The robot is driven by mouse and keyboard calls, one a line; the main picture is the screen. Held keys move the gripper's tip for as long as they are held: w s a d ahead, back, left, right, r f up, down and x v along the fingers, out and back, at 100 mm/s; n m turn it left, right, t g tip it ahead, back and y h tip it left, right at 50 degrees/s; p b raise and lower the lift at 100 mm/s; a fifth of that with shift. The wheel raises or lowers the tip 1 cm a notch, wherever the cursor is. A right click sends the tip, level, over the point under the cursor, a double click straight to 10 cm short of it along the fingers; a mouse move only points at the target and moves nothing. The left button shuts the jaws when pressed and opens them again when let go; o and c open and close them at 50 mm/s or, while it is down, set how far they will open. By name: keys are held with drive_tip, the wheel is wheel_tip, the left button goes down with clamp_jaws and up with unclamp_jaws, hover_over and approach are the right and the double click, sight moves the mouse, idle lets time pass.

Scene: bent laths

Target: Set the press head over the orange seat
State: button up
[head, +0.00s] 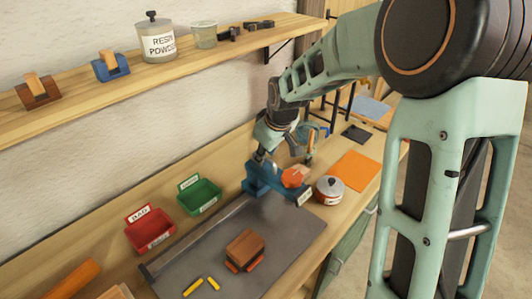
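A blue press-like fixture (262,186) stands at the far end of the grey board. An orange piece (293,177) sits at its right side; it may be the orange seat, though part of it is hidden. My gripper (264,156) is just above the blue fixture at its left upper part. The fingers are small and partly merged with the fixture, so I cannot tell whether they touch or hold it. I cannot clearly make out the press head apart from the fixture and gripper.
A brown block (244,247) with orange parts at its base and yellow pieces (193,287) are on the grey board (185,275). Red (150,230) and green (199,196) bins stand left. A lidded pot (329,190) is close right of the fixture. A shelf (100,84) hangs above.

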drive_tip(key=shift+f, duration=0.15)
clamp_jaws()
idle(0.4)
drive_tip(key=shift+s+a+f, duration=0.1)
drive_tip(key=shift+s+a, duration=0.1)
drive_tip(key=shift+a, duration=0.05)
drive_tip(key=s+a+b, duration=0.8)
drive_tip(key=s+a, duration=0.4)
drive_tip(key=s, duration=0.1)
drive_tip(key=shift+a, duration=0.4)
